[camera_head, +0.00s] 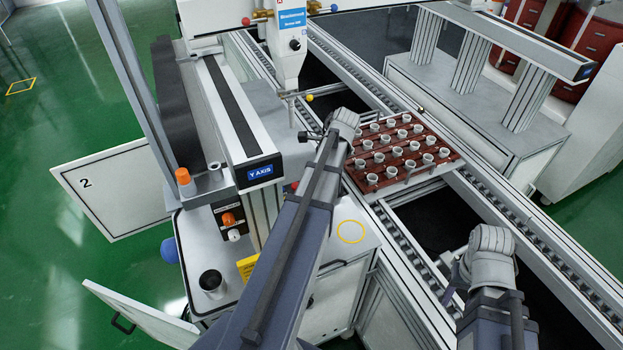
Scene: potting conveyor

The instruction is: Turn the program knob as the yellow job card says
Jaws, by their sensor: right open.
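A dark panel on the machine's side carries an orange knob (229,219) with a white knob (235,236) below it. I cannot tell from here which is the program knob or where either points. The yellow job card (246,267) stands below them, partly hidden by my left arm; its print is too small to read. My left gripper (308,136) is small and dark at the far end of the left arm, near the tray and well beyond the knobs. Its jaw state is unclear. My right gripper (452,284) is open at the lower right, far from the knobs, touching nothing visible.
A red-brown tray of pots (398,178) sits on the conveyor (430,120). Open white doors (110,190) jut out left. The counter around the yellow ring (351,232) is clear.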

